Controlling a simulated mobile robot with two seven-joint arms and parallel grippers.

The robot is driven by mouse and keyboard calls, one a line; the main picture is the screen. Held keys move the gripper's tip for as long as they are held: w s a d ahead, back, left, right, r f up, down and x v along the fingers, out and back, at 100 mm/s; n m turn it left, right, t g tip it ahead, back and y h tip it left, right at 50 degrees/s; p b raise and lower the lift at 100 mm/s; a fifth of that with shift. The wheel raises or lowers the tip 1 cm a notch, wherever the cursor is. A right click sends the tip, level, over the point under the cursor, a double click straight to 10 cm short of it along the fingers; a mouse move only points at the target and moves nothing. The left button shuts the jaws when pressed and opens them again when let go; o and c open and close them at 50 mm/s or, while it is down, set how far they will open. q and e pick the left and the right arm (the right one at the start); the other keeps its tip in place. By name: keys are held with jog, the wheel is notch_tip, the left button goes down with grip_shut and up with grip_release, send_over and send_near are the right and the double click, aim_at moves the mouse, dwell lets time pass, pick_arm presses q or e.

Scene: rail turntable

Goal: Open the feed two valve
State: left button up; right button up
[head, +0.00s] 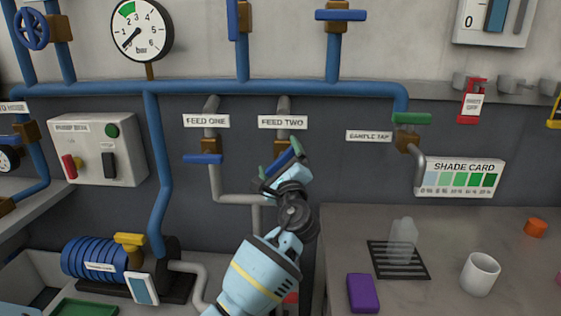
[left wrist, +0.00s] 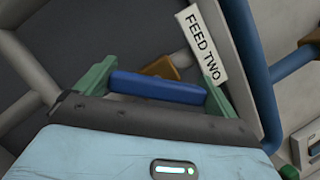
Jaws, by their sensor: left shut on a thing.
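The feed two valve has a blue lever handle (head: 283,160) below the "FEED TWO" label (head: 282,122). In the head view the handle lies tilted, its right end higher. My left gripper (head: 280,156) is shut on this handle, with one green finger at each end. The left wrist view shows the blue handle (left wrist: 158,88) between the two green fingers (left wrist: 157,92), with the brown valve body (left wrist: 162,68) behind it. The gripper hides part of the valve body in the head view. My right gripper is not in view.
The feed one valve's blue handle (head: 203,159) lies level to the left. The sample tap's green handle (head: 412,118) is to the right. A grey pipe (head: 235,199) runs below the feed valves. A bench with a purple block (head: 363,293) and white cup (head: 480,273) stands right.

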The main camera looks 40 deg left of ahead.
pick_arm(q)
jog(key=n+g, duration=0.1)
jog(key=n, duration=0.2)
jog(key=shift+f+n+g+p, duration=0.15)
jog(key=shift+n+g, duration=0.35)
jog(key=shift+n, duration=0.55)
jog(key=shift+n+g+p, duration=0.2)
jog(key=shift+n+g, duration=0.3)
jog(key=shift+n, duration=0.55)
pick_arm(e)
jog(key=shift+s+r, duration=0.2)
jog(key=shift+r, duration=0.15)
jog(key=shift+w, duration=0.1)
pick_arm(q)
jog(key=o, duration=0.6)
jog(key=shift+c, duration=0.2)
jog(key=shift+o, duration=0.3)
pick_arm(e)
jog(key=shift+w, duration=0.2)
pick_arm(q)
jog(key=v, duration=0.7)
jog(key=shift+s+d, duration=0.25)
jog(key=shift+s, duration=0.15)
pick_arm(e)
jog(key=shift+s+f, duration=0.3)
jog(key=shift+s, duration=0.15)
